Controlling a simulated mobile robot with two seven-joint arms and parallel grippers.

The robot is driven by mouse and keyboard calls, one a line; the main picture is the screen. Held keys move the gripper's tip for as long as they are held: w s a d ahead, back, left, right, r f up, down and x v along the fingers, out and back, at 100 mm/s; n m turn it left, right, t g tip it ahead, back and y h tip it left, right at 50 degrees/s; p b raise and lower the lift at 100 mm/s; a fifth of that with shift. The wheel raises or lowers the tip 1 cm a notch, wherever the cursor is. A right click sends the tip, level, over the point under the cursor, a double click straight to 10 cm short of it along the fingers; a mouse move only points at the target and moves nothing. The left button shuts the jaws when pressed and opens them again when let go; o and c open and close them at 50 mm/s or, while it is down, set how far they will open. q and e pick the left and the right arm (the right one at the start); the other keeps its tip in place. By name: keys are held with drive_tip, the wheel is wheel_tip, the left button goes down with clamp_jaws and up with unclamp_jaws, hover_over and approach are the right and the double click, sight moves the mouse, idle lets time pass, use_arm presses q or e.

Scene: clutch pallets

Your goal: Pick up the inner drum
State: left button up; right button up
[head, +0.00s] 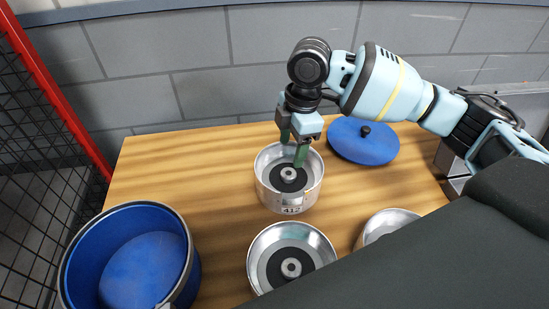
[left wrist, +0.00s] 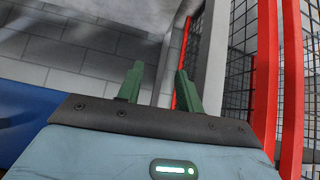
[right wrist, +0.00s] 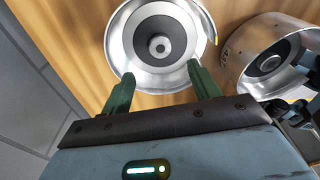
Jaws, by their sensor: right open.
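Metal drums with dark, hubbed centres stand on the wooden table. The one labelled 412 (head: 264,189) is in the middle, another (head: 256,274) is in front of it, and a third (head: 388,216) is partly hidden at right. My right gripper (head: 293,152) is open and empty, pointing down, its fingers overlapping the 412 drum's far rim and opening. In the right wrist view, a drum (right wrist: 130,50) lies beyond the open fingers and another (right wrist: 238,62) stands at right. I cannot tell whether the fingers touch metal. My left gripper (left wrist: 158,70) is open and empty, away from the drums.
A blue round bin (head: 186,262) stands at the front left. A blue lid with a black knob (head: 350,150) lies behind, to the right of the 412 drum. A red-framed mesh fence (head: 62,105) stands at left, a grey block wall (head: 190,60) behind. The table's left back is clear.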

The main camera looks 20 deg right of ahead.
sight(289, 173)
drive_tip(key=shift+w, duration=0.3)
drive_tip(key=shift+s, duration=0.3)
drive_tip(key=shift+f, duration=0.35)
drive_tip(key=shift+a+f, duration=0.1)
drive_tip(key=shift+f, duration=0.75)
drive_tip(key=shift+s+f, duration=0.1)
drive_tip(key=shift+f, duration=2.5)
clamp_jaws()
